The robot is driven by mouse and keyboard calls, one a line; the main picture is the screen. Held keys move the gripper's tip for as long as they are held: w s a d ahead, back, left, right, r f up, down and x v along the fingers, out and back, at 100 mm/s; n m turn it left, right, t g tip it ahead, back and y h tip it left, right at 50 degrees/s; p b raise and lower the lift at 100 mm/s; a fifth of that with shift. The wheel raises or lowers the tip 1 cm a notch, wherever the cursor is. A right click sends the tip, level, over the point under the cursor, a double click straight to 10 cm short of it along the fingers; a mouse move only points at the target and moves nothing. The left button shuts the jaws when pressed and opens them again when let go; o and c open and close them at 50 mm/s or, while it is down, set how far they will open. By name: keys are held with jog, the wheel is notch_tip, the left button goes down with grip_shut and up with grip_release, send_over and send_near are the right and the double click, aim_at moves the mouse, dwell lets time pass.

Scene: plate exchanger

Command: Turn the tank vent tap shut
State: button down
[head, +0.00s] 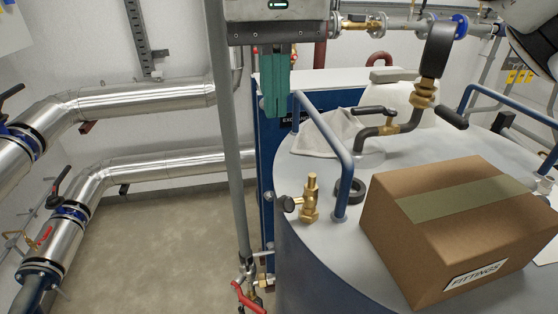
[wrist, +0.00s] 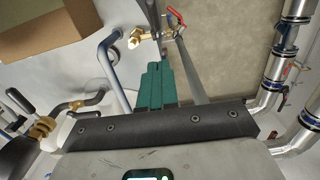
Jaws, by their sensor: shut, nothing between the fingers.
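On the light grey tank top (head: 330,250) stands a bent dark pipe (head: 405,125) with brass fittings. It carries a black lever (head: 374,110) lying roughly level and a black handle (head: 452,117) to the right. This pipe also shows at the left of the wrist view (wrist: 72,106). A small brass valve (head: 309,200) with a dark knob stands nearer the tank's left edge. The frames do not show which one is the vent tap. My gripper (head: 277,114), with teal fingers, is shut and empty, left of the bent pipe and apart from both fittings.
A cardboard box (head: 430,255) marked FITTINGS sits on the tank top at the front right. A blue rail (head: 345,165) rises between the brass valve and the bent pipe. A second blue rail (head: 510,102) stands at the right. Silver pipes (head: 140,100) run along the left wall.

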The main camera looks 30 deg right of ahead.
aim_at(284, 204)
jog(key=f, duration=0.2)
jog(key=s+f, duration=0.1)
jog(key=f, duration=0.2)
jog(key=s+a+f+p, duration=0.1)
jog(key=f, duration=0.2)
jog(key=shift+s, duration=0.15)
jog(key=shift+s+a+f, duration=0.1)
jog(key=shift+s+f, duration=0.2)
jog(key=shift+f, duration=0.1)
jog(key=shift+s+a, duration=0.1)
